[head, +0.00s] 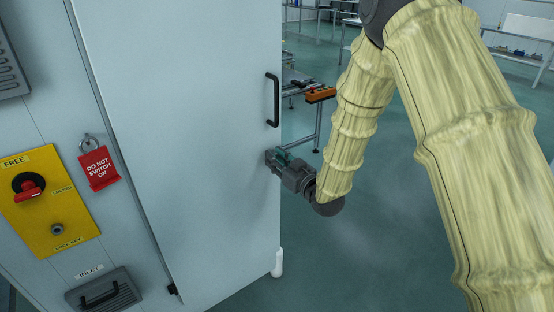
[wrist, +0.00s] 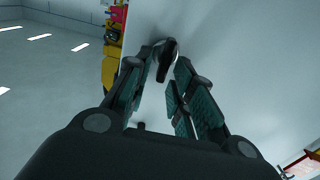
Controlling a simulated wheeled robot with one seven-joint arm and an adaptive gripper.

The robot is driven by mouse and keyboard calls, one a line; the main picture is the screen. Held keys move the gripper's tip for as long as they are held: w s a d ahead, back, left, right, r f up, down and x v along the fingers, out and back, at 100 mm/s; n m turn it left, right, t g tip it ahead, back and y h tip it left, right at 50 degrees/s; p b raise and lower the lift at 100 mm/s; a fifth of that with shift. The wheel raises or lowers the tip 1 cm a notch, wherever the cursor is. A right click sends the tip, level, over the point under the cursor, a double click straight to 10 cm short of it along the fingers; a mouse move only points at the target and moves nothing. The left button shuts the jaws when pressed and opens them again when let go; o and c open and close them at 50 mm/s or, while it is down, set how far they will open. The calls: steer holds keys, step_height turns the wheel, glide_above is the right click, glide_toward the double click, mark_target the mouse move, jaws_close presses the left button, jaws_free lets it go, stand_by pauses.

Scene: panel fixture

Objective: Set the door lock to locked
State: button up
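A yellow plate (head: 75,210) on the cabinet's left face carries a red-handled rotary switch (head: 28,187). It has a FREE label above and a LOCKED label at its right; the red grip points down and right. A keyhole-like round part (head: 57,229) sits below, over a LOCK KEY label. My gripper (head: 272,158) is at the right edge of the big pale door (head: 190,130), below its black handle (head: 273,99). In the wrist view my fingers (wrist: 167,66) stand apart, with a dark rounded part (wrist: 165,58) between their tips; contact is unclear.
A red DO NOT SWITCH ON tag (head: 98,168) hangs beside the yellow plate. A vented INLET cover (head: 104,291) with a black handle is below. A workbench (head: 315,110) with an orange item stands behind the door. Open floor lies right of the door.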

jaws_close()
steer(key=shift+r+m, duration=0.1)
steer(key=shift+m, duration=0.3)
steer(key=m, duration=0.3)
steer(key=d+m, duration=0.1)
steer(key=shift+w+m, duration=0.3)
steer(key=shift+w, duration=0.05)
steer(key=m, duration=0.3)
steer(key=m+b, duration=0.1)
steer(key=shift+w+d+f+m, duration=0.2)
steer(key=shift+d+f+m, duration=0.05)
steer(key=shift+m, duration=0.05)
steer(key=m+b, duration=0.1)
steer(key=m, duration=0.3)
steer(key=shift+w+d+f+b, duration=0.15)
steer(key=shift+f+b, duration=0.2)
steer(key=shift+f+m+b, duration=0.2)
steer(key=shift+m+b, duration=0.8)
steer(key=shift+m, duration=1)
